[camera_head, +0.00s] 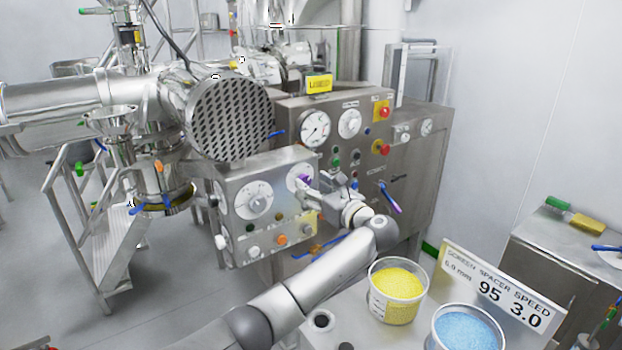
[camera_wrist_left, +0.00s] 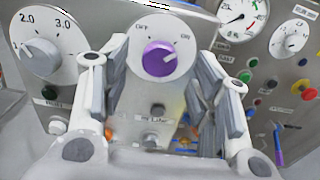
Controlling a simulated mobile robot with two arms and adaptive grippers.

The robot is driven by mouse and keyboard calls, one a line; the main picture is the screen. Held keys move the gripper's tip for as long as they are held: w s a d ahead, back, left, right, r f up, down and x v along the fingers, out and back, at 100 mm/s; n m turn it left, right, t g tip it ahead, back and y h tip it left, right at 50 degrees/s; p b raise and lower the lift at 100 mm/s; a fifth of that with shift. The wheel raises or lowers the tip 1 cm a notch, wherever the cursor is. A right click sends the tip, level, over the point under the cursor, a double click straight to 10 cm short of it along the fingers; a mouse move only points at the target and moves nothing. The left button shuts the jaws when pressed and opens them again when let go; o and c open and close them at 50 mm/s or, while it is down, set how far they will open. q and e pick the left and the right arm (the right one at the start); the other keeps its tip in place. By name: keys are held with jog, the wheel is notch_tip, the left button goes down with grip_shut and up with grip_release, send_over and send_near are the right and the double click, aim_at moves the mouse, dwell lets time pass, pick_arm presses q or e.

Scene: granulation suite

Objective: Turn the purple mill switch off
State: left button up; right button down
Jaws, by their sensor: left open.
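The purple mill switch (camera_wrist_left: 158,62) is a round knob on a white dial with OFF at upper left and ON at upper right. Its pale ridge seems to slant toward ON. In the head view the switch (camera_head: 304,180) is partly hidden by my left gripper (camera_head: 312,186) at the right end of the steel control box (camera_head: 233,181). My left gripper is open, with one finger on each side of the knob in the wrist view (camera_wrist_left: 160,75). Nothing is held; I cannot tell whether a finger touches the knob. My right gripper is not in view.
A dial numbered 2.0 and 3.0 (camera_wrist_left: 40,52) is left of the switch. Buttons sit below. A larger panel (camera_head: 348,153) with gauges and red buttons stands behind right. Tubs of yellow (camera_head: 398,283) and blue granules (camera_head: 467,332) stand at front right.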

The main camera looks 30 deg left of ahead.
pick_arm(q)
jog(key=shift+x, duration=1.1)
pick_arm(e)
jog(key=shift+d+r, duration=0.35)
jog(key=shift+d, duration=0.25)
pick_arm(q)
jog(key=c, duration=1)
jog(key=shift+c, duration=0.2)
jog(key=shift+f+n, duration=0.1)
jog(key=shift+n, duration=0.2)
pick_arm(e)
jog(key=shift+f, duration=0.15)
pick_arm(q)
jog(key=shift+s+f+n+b, duration=0.1)
jog(key=shift+n+b, duration=7.5)
jog(key=shift+n, duration=1.1)
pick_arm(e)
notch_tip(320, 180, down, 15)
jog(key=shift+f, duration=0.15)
